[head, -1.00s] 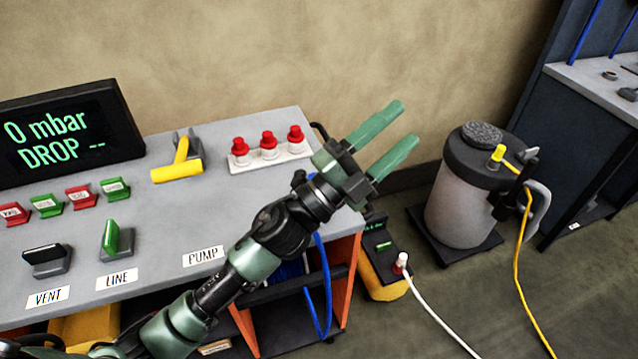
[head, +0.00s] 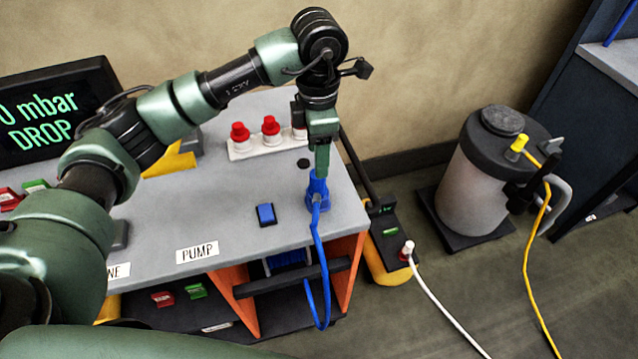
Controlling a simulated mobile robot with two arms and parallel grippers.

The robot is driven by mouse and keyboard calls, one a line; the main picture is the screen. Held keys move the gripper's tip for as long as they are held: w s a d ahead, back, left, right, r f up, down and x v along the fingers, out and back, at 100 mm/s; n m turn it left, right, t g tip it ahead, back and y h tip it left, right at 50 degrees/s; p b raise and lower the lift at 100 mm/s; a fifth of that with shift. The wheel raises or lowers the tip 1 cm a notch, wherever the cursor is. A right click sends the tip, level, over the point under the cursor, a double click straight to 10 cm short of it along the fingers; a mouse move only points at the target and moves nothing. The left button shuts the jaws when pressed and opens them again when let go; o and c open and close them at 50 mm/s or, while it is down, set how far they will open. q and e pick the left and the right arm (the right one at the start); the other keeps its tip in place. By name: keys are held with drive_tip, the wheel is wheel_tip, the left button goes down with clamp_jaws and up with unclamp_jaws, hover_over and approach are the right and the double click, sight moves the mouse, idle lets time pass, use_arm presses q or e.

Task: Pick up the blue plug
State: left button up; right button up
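The blue plug (head: 318,196) stands upright on the grey bench top near its right front edge, with a blue cable running from it over the edge. My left gripper (head: 321,172) points straight down over the plug, its green fingertips at the plug's top. I see the fingers edge-on, one behind the other, so the gap between them is hidden and I cannot tell whether they grip the plug. My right gripper is not in view.
Red-topped white knobs (head: 270,130) stand behind the gripper. A blue switch (head: 265,214) and the PUMP label (head: 197,252) lie left of the plug. A grey canister (head: 478,180) with a yellow hose stands on the floor at right.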

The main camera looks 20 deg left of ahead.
use_arm(q)
drive_tip(key=f+p, duration=0.2)
drive_tip(key=f, duration=0.1)
drive_tip(key=f+p, duration=0.1)
drive_tip(key=f, duration=0.1)
drive_tip(key=shift+s+f, duration=0.25)
drive_tip(key=shift+f, duration=0.45)
clamp_jaws()
drive_tip(key=shift+w+r, duration=0.1)
drive_tip(key=shift+r, duration=0.45)
wheel_tip(320, 180, up, 22)
drive_tip(key=b, duration=0.1)
drive_tip(key=shift+b, duration=0.35)
